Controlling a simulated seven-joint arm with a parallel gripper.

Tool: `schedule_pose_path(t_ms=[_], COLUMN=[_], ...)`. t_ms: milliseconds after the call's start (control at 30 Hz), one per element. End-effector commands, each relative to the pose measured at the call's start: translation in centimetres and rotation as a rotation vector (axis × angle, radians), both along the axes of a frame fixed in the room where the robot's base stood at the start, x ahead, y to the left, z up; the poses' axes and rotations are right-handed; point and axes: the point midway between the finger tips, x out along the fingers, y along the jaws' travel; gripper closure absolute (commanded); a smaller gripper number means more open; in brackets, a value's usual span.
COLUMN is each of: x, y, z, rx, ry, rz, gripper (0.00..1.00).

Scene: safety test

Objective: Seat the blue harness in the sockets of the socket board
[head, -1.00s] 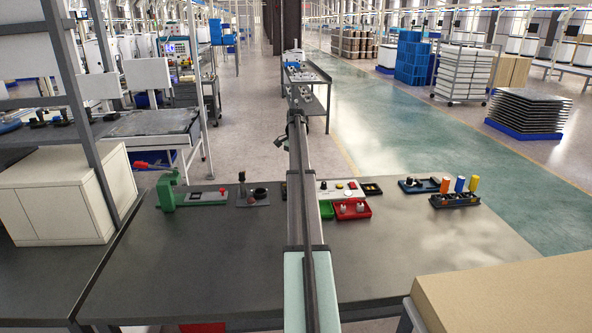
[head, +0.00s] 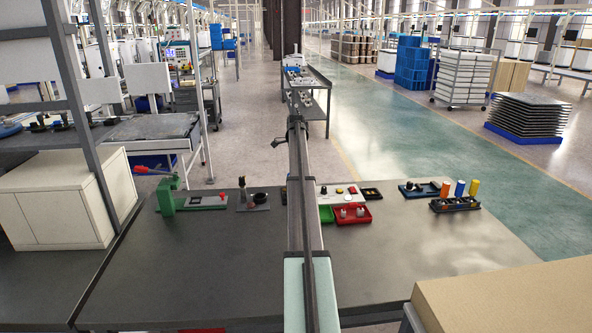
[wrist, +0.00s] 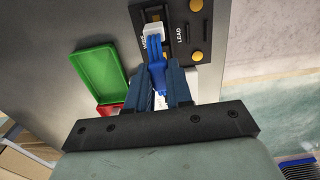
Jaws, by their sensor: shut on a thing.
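In the wrist view, my gripper (wrist: 158,78) is shut on the blue harness (wrist: 157,68), whose body shows between the two dark blue fingers. A white plug (wrist: 153,33) at the harness's far end lies over the dark socket board (wrist: 179,15), close to the "WIRE" label. I cannot tell whether the plug is in a socket or just above it. The board also has a "LEAD" label, dark slots and round yellow knobs. In the head view, my arm hides the gripper, the harness and most of the board.
A green tray (wrist: 100,72) lies left of the gripper, with a red tray (head: 352,214) beside it. A pale panel with buttons (head: 340,192) and a holder with coloured cylinders (head: 455,204) stand to the right. A green press (head: 166,194) stands left. The front tabletop is clear.

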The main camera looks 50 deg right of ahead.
Motion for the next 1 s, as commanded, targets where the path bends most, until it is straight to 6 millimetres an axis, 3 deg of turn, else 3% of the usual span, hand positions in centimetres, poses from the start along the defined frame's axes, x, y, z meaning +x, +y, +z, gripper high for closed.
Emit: schedule_pose_path(t_ms=[600,1000], x=[0.0,0.0], y=[0.0,0.0], z=[-4.3,-4.7], rx=[0.0,-0.001], ry=[0.0,-0.001], rz=[0.002,0.002], gripper=[1.0,1.0])
